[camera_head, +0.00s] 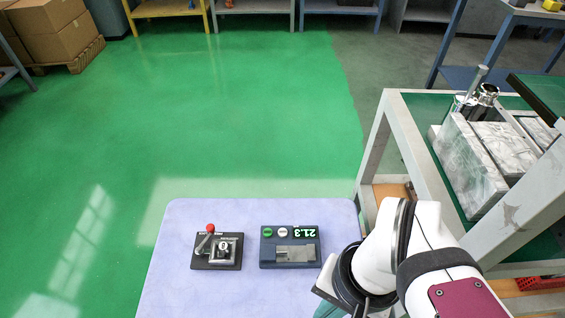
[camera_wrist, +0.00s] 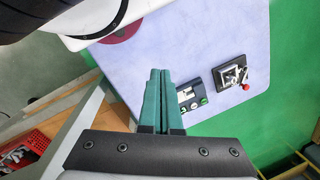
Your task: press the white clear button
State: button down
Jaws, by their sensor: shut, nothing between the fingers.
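A dark blue device (camera_head: 266,256) with a lit 21.3 display, a green button (camera_head: 268,233) and a white button (camera_head: 283,232) sits on the lavender tabletop. In the wrist view the device (camera_wrist: 183,88) is just right of my fingers, partly hidden by them; the white button (camera_wrist: 194,105) shows small there. My gripper (camera_wrist: 160,73) has teal fingers, closed together and empty. They point toward the table beside the device, apart from the buttons. In the head view my arm hides most of the gripper, at the table's front right.
A lever fixture with a red knob (camera_head: 210,228) stands left of the device. The lavender table (camera_head: 180,290) is otherwise mostly clear. A grey-framed cart (camera_head: 377,140) carrying marbled blocks (camera_head: 470,165) stands close on the right. Green floor is open behind.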

jog(key=w+a+m+y, duration=0.2)
jog(key=w+a+m, duration=0.1)
jog(key=w+m, duration=0.1)
jog(key=m+t+y, duration=0.4)
jog(key=m, duration=1.8)
send_over(283, 232)
notch_tip(283, 232, down, 9)
jog(key=shift+s+d+r, duration=0.2)
jog(key=shift+s+d, duration=0.1)
jog(key=shift+d, duration=0.15)
jog(key=shift+f, duration=0.1)
jog(key=shift+f, duration=4.3)
jog(key=shift+f, duration=0.1)
jog(key=shift+f, duration=0.3)
